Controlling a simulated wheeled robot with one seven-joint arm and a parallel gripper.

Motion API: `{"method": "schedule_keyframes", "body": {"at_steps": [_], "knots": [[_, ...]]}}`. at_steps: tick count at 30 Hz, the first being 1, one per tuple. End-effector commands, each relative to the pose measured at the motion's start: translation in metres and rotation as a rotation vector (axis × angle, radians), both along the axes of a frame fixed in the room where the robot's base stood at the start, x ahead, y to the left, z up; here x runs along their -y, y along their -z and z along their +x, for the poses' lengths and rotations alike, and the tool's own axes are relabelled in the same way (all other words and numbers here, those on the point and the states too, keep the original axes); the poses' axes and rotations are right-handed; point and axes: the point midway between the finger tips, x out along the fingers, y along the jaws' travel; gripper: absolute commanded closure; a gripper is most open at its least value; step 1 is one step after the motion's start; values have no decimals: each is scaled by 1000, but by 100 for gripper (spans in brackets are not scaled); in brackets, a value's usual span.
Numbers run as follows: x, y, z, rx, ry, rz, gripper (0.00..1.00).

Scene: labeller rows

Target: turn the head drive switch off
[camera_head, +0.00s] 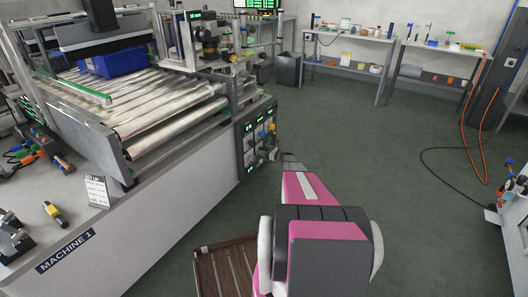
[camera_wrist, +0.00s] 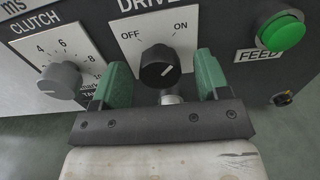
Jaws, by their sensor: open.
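The drive switch (camera_wrist: 158,66) is a black rotary knob on a white plate marked OFF at left and ON at right, under a partly cut-off "DRIVE" label. The pale mark on its face leans up and right, toward ON. My gripper (camera_wrist: 162,72) is open, with one green finger to the left of the knob and one to the right. Gaps show between the knob and both fingers; their depth relative to it is hard to judge. In the head view my gripper is at the machine's control panel (camera_head: 249,141), and my arm partly hides that area.
A grey clutch dial (camera_wrist: 60,80) is left of the switch, and a green FEED button (camera_wrist: 281,32) is right of it. A small black knob (camera_wrist: 283,98) is below the button. A brown slatted pallet (camera_head: 222,266) lies beside my arm. Green floor to the right is open.

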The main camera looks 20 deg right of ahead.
Motion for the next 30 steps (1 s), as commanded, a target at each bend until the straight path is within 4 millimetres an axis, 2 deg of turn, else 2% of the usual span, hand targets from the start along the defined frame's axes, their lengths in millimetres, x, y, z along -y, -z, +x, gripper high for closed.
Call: {"method": "schedule_keyframes", "body": {"at_steps": [3,10,11,15,30], "knots": [[-5,0,7,0,-1,0,31],[-6,0,7,0,-1,0,31],[-6,0,7,0,-1,0,35],[-6,0,7,0,-1,0,80],[-6,0,6,58,-2,-75,81]]}}
